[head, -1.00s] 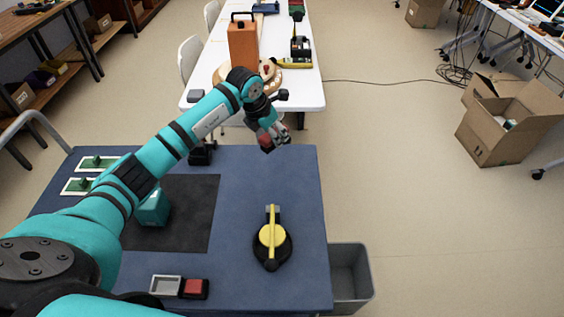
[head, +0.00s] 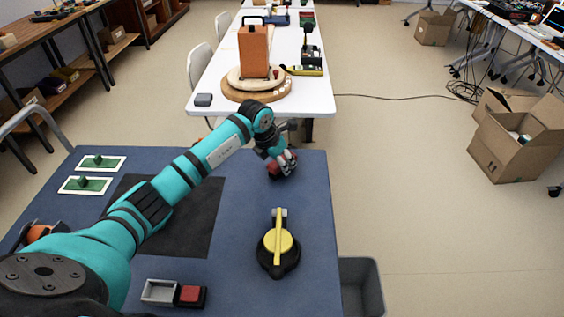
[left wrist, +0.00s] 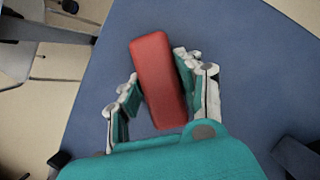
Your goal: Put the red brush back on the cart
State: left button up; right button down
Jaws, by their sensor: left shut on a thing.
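The red brush (left wrist: 158,78) is a plain red block between the two fingers of my left gripper (left wrist: 162,92) in the left wrist view, tilted slightly, with blue cart surface behind it. In the head view my left gripper (head: 283,165) is over the far part of the blue cart top (head: 315,215), and the brush (head: 274,170) shows as a small red patch at its fingertips. The gripper is shut on the brush. I cannot tell whether the brush touches the cart. My right gripper is not in view.
A yellow-and-black device (head: 279,250) stands on the cart near the gripper. A dark mat (head: 195,225), green-and-white plates (head: 85,185) and a small grey tray beside a red block (head: 191,294) are also there. A white table (head: 310,98) is beyond; a grey bin (head: 360,287) is beside the cart.

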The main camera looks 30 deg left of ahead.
pick_arm(q)
jog(key=o, duration=1.1)
jog(key=shift+f, duration=0.1)
jog(key=v, duration=1.2)
jog(key=shift+r, duration=0.2)
